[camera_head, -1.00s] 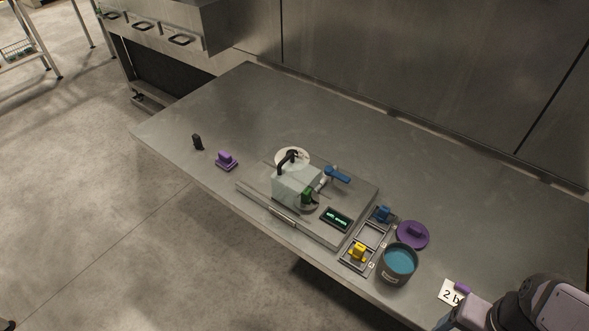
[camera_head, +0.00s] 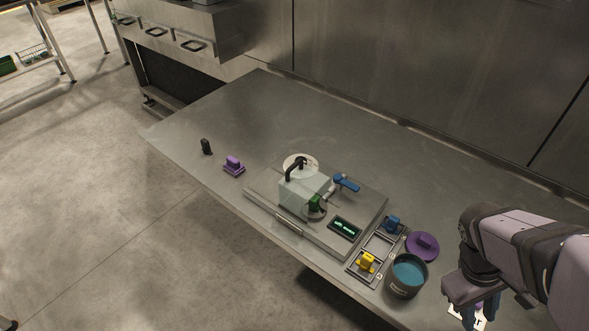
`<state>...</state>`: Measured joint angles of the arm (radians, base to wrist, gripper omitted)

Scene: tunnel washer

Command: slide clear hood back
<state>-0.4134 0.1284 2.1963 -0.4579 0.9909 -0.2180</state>
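The clear hood (camera_head: 300,190) is a pale, see-through box on the flat grey washer base (camera_head: 268,203) in the middle of the table. A black curved handle (camera_head: 296,164) rises at its top left. A green part (camera_head: 315,203) shows at its front right, and a blue lever (camera_head: 346,183) is to its right. A white round part behind the hood is partly hidden. My gripper (camera_head: 478,312) is at the lower right, far from the hood, pointing down above a white card. Its two blue fingers stand apart with nothing seen between them.
Right of the washer are a rack (camera_head: 378,247) with a blue block (camera_head: 392,224) and a yellow block (camera_head: 367,262), a pot of blue liquid (camera_head: 408,275) and a purple lid (camera_head: 422,246). A purple block (camera_head: 234,165) and a black piece (camera_head: 206,146) stand left. The table's back is clear.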

